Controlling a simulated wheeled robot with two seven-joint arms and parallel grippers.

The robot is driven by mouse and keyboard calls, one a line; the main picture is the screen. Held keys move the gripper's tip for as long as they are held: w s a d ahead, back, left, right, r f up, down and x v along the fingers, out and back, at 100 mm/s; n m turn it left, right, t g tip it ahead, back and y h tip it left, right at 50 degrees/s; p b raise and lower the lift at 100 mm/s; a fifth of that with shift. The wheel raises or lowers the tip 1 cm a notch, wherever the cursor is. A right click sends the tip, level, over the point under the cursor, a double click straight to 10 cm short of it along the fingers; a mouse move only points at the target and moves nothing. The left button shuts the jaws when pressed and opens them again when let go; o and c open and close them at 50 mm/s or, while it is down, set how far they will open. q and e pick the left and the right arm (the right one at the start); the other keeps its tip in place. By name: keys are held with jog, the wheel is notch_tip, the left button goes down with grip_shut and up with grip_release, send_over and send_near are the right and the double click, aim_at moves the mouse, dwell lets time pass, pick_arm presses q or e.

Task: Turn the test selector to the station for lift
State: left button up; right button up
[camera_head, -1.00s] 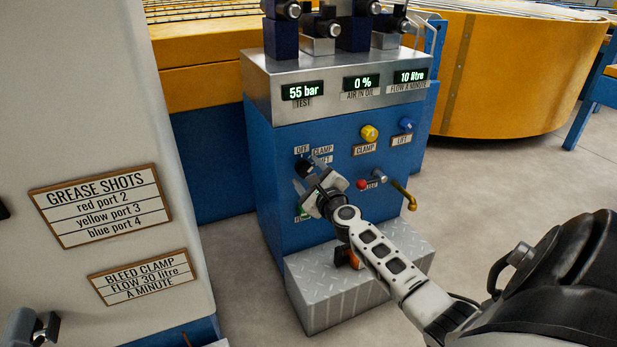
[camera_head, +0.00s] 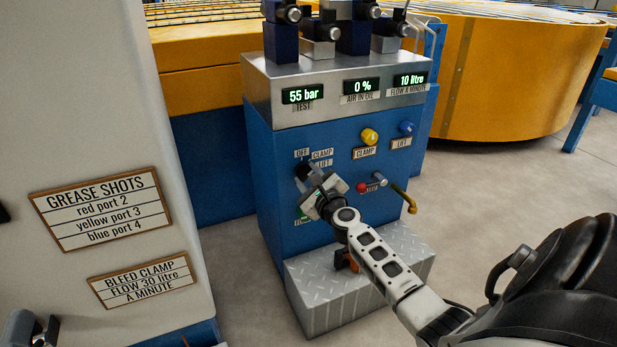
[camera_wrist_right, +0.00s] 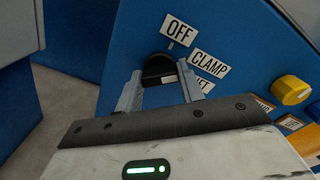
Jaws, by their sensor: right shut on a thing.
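The test selector is a black knob (camera_wrist_right: 158,70) on the blue panel of the test stand, with OFF (camera_wrist_right: 178,29), CLAMP (camera_wrist_right: 209,62) and partly hidden LIFT (camera_wrist_right: 202,86) labels around it. In the head view the knob (camera_head: 302,170) is mostly behind my right gripper (camera_head: 311,180). In the wrist view my right gripper (camera_wrist_right: 159,88) has one finger on each side of the knob and is shut on it. Which label the knob points to I cannot tell.
Displays (camera_head: 303,95) sit above. A metal step (camera_head: 325,292) is below. A white column (camera_head: 110,130) stands left.

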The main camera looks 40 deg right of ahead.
jog(key=m+p, duration=0.1)
jog(key=m, duration=0.4)
jog(key=shift+m+p, duration=0.35)
jog(key=shift+m, duration=0.75)
pick_arm(q)
jog(key=f+n+g, duration=0.1)
jog(key=f, duration=0.1)
jog(key=s+f+n+g+y, duration=0.1)
jog(key=n, duration=0.1)
jog(key=shift+d+f, duration=0.2)
jog(key=shift+f, duration=0.15)
pick_arm(e)
jog(key=shift+m, duration=0.4)
pick_arm(q)
jog(key=shift+f+g+y, duration=0.2)
jog(key=shift+g+y, duration=0.1)
pick_arm(e)
jog(key=o, duration=1)
